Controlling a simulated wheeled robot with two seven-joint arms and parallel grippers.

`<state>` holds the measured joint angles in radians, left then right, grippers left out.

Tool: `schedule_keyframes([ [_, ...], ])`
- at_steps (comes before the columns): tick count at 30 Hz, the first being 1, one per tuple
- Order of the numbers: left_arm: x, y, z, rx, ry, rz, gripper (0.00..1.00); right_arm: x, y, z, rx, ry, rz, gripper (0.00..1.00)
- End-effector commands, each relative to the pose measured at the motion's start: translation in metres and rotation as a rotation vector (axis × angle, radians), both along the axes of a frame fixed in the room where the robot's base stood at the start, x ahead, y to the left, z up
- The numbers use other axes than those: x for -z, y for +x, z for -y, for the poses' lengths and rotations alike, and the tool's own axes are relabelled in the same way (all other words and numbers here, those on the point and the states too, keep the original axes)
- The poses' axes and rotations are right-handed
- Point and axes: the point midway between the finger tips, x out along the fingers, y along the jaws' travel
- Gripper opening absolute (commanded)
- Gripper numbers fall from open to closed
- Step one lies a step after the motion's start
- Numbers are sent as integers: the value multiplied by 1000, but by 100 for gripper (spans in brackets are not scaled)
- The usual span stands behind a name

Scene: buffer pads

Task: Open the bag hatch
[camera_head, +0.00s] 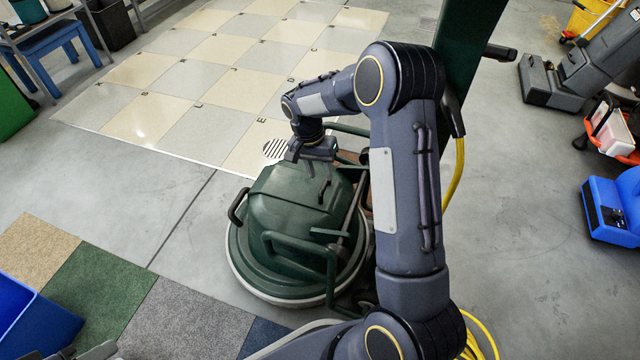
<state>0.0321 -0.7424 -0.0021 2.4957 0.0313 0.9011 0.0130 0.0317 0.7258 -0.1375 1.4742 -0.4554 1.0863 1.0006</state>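A dark green floor machine (300,205) with a round base, a domed housing and tube handles stands on the concrete in the middle of the head view. I cannot make out which part of it is the bag hatch. My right arm comes in from the lower right. Its gripper (309,168) points down over the top rear of the green housing, with its fingers apart and nothing visible between them. I cannot tell whether a finger touches the housing. Small grey parts at the bottom left edge look like the tip of my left gripper (84,352), mostly cut off.
A tiled panel (190,75) lies behind the machine, carpet squares (95,290) at front left. A blue bin (30,320) stands at lower left. A yellow cable (456,175) hangs on the right. Other cleaning machines (550,85) stand at far right. Concrete floor between is clear.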

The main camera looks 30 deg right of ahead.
Motion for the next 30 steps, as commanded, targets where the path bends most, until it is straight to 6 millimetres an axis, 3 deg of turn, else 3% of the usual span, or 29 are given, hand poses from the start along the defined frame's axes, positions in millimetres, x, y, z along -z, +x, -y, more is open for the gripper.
schedule_keyframes([
  [1,8,0,0,0,0,0,36,13,-2,2,1,0,-3,34],
  [6,16,0,0,0,0,-1,36,32,-5,4,0,0,-1,34],
  [17,18,0,0,0,0,0,36,38,-6,5,0,1,1,34],
  [26,18,0,0,0,0,0,36,38,-6,5,-1,1,1,0],
  [30,18,0,0,0,0,0,36,37,-6,5,-1,1,1,0],
])
